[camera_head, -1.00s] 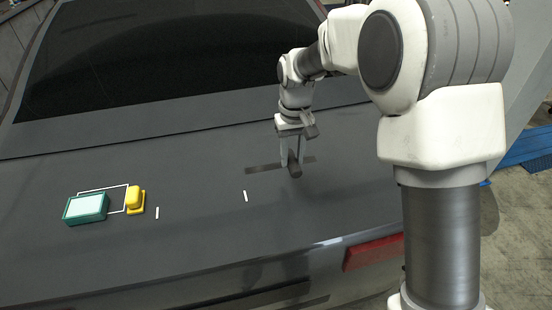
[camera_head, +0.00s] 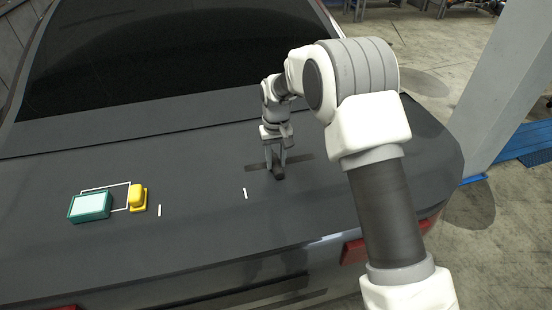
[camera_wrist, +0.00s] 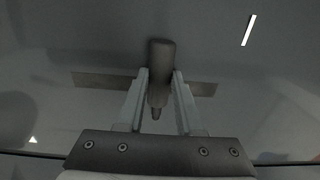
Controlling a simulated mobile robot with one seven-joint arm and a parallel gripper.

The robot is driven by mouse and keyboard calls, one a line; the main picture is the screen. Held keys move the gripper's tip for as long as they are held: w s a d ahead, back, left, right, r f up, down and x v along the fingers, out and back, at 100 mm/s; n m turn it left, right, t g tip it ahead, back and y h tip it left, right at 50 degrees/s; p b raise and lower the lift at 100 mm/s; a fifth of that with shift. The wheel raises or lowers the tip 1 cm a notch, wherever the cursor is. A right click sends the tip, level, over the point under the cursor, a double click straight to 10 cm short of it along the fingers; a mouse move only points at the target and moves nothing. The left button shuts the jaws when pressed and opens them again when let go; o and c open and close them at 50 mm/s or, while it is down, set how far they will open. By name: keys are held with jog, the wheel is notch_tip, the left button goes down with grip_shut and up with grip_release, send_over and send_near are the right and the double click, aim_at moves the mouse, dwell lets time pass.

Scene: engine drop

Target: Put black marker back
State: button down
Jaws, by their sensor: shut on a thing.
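The black marker (camera_head: 279,172) is a dark, short cylinder over the grey car lid. My gripper (camera_head: 275,163) points down and is shut on it, with one finger on each side. In the wrist view the marker (camera_wrist: 160,60) stands between the two pale fingers, its thick end away from the palm and its narrow tip toward it. A flat dark strip (camera_head: 303,157) lies on the lid behind the marker and shows to both sides of it. I cannot tell whether the marker touches the lid.
A green box with a pale top (camera_head: 89,208) and a yellow block (camera_head: 137,198) sit at the left, beside a white outline. Two short white marks lie on the lid, one at the left (camera_head: 159,211) and one nearer my gripper (camera_head: 245,193). The lid between them is clear.

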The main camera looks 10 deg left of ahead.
jog(key=shift+f, duration=0.1)
jog(key=shift+f, duration=0.15)
jog(key=c, duration=0.6)
grip_release()
jog(key=shift+o, duration=0.2)
